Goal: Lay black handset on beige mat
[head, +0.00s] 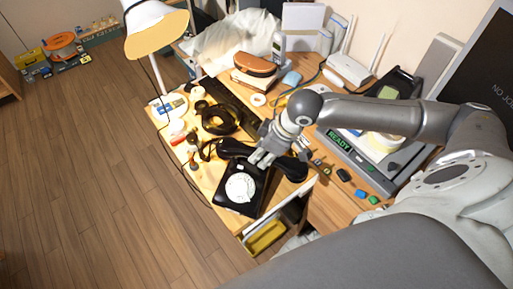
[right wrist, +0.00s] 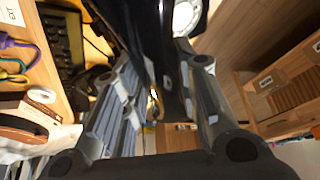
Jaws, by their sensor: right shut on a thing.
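The black handset (head: 290,168) is held across its middle by my right gripper (head: 264,158), which is shut on it. Its two ends stick out on either side of the fingers, close above the rear of the black dial phone (head: 240,189) with its white dial. In the right wrist view the fingers (right wrist: 155,95) close around dark, glossy black parts, and part of the white dial (right wrist: 187,16) shows at the top. I cannot clearly tell a beige mat from the pale, lit tabletop. My left gripper is not in view.
A black headset (head: 221,119) and a dark keyboard lie behind the phone. A desk lamp (head: 157,28) stands at the back left. A grey device marked READY (head: 340,142) and small coloured pieces (head: 361,194) are to the right. An open drawer (head: 266,237) is below the front edge.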

